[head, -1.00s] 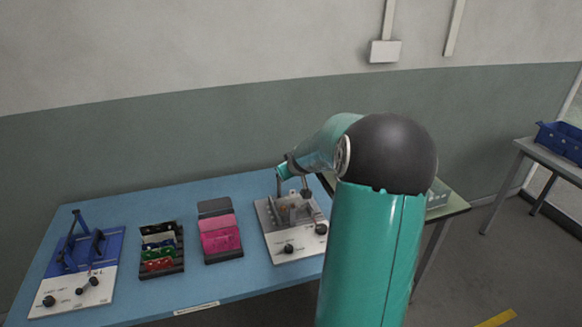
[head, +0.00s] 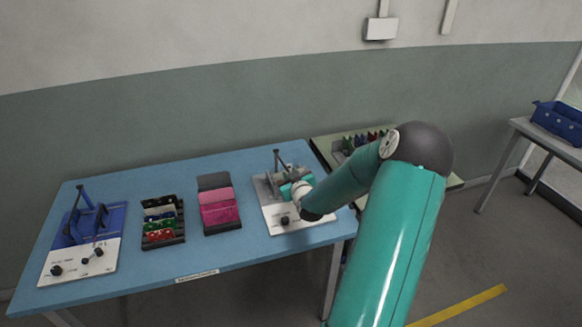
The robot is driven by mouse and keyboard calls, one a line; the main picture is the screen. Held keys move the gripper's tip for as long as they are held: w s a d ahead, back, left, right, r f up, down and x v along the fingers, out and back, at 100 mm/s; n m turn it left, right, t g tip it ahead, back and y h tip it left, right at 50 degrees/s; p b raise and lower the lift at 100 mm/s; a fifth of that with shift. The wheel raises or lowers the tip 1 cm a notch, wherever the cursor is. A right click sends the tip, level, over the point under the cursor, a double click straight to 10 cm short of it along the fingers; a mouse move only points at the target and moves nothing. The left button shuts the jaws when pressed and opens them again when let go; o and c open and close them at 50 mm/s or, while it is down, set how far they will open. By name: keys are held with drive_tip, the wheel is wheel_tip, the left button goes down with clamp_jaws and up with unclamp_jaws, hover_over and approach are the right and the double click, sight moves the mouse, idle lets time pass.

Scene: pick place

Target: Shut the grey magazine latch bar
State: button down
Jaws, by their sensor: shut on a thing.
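The grey magazine (head: 264,188) stands on a white base plate (head: 312,221) at the right end of the blue table. A thin dark post (head: 277,161) rises at its back. My gripper (head: 287,189) reaches in from the right and is low over the magazine's middle. It is shut on what seems to be the grey latch bar. My wrist and gripper hide the fingertips, most of the bar and the right part of the magazine, so I cannot tell the bar's angle. A black knob (head: 285,221) shows on the plate in front.
A pink block holder (head: 219,208), a dark rack (head: 164,238) with coloured pieces and a blue magazine (head: 78,232) stand to the left on the blue table (head: 130,185). A green table (head: 322,146) with a rack stands behind my arm. A blue crate (head: 557,122) sits far right.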

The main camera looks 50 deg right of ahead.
drive_tip(key=shift+a+f, duration=0.15)
drive_tip(key=shift+f, duration=0.9)
drive_tip(key=c, duration=1.3)
unclamp_jaws()
drive_tip(key=v, duration=1.4)
